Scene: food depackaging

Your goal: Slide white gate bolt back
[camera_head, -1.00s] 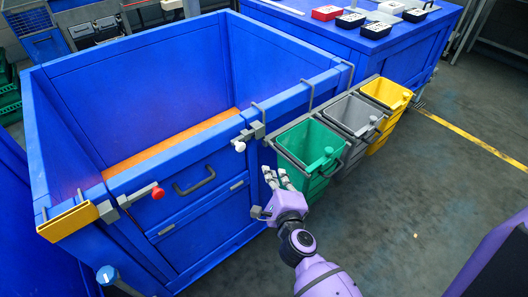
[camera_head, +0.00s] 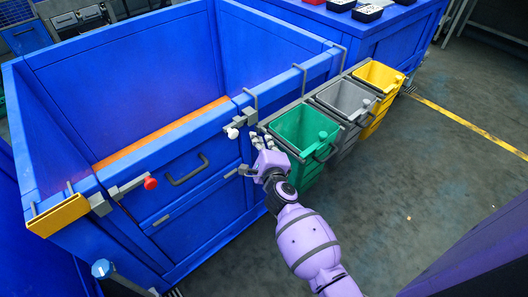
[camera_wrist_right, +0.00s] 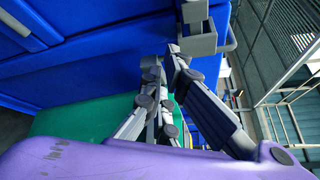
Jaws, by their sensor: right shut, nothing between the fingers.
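The white gate bolt's round knob (camera_head: 232,133) sits at the front of the blue crate, on the right side of the gate. Its grey bolt housing (camera_head: 243,119) is fixed to the crate rim. My right gripper (camera_head: 261,138) is shut and empty, just right of the white knob and apart from it. In the right wrist view, the closed fingers (camera_wrist_right: 163,70) point up toward a grey bracket (camera_wrist_right: 198,44) on the blue wall. I cannot make out the white knob there. My left gripper is not in view.
A red-knobbed bolt (camera_head: 150,183) sits at the gate's left side, with a dark handle (camera_head: 188,170) between the bolts. Green (camera_head: 299,157), grey (camera_head: 345,129) and yellow (camera_head: 380,101) bins hang close to the right of my gripper. The floor at right is open.

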